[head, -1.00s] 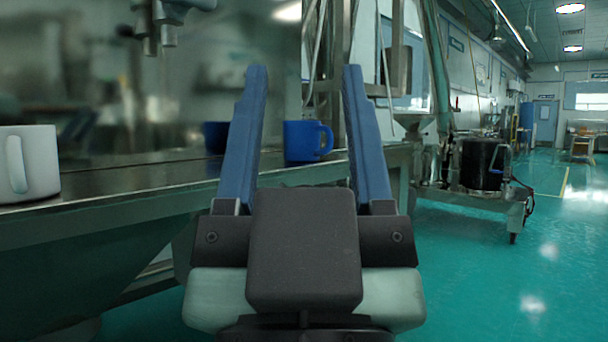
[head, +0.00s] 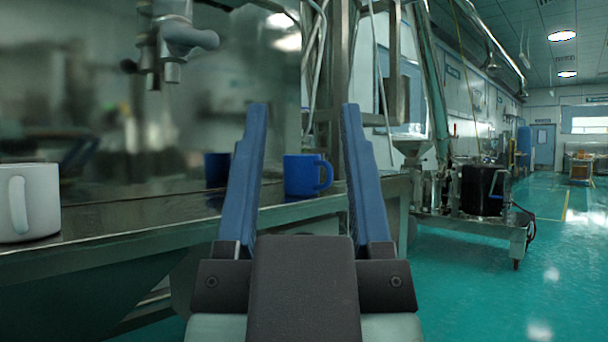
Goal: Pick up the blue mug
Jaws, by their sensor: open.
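The blue mug (head: 304,176) stands upright near the front right edge of the metal table, its handle to the right. No contact with the mug shows.
A white mug (head: 32,203) stands on the metal table (head: 140,212) at the far left. A dark blue shape (head: 216,169) behind the left finger looks like the mug's reflection. A steel post stands behind the mug. A wheeled machine with a black drum (head: 482,190) is at right; green floor is open there.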

